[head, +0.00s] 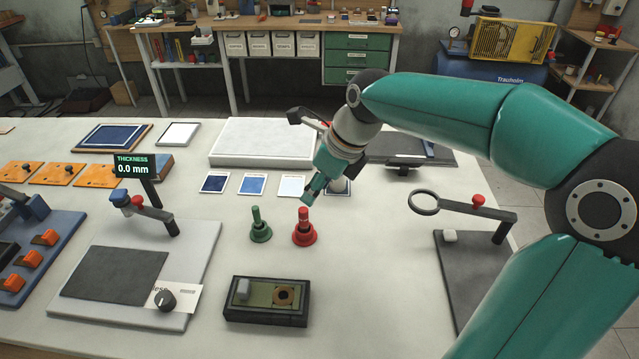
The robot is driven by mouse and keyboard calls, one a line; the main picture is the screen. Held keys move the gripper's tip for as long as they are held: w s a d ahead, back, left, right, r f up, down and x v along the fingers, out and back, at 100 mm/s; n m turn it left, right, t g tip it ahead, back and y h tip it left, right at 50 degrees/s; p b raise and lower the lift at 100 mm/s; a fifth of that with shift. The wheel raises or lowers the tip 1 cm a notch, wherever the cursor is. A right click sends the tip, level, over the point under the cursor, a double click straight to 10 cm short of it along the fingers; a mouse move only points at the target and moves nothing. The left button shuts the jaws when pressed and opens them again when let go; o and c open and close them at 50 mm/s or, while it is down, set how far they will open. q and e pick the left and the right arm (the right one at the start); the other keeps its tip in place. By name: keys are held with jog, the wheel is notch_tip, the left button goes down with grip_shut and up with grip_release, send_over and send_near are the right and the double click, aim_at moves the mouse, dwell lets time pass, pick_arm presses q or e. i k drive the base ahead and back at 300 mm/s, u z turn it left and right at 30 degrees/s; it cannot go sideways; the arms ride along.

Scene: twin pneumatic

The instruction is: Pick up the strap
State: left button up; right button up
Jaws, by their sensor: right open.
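I cannot make out a strap for certain in the head view. My right gripper (313,191) reaches in from the right and points down over the table, open. Its fingers are partly turned away, and I see nothing held in them. It is just above and behind a red stamp-like handle (304,230) and in front of a white slab (262,138). A green handle (259,226) stands to the left of the red one. My left gripper is not in view.
A dark box (266,302) lies at the front middle. A thickness gauge plate (190,255) stands left, a ring on an arm (424,202) right. Small blue and white cards (251,185) lie behind the handles. Bare table (370,260) shows right of the red handle.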

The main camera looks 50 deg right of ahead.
aim_at(249, 294)
jog(key=k, duration=1.5)
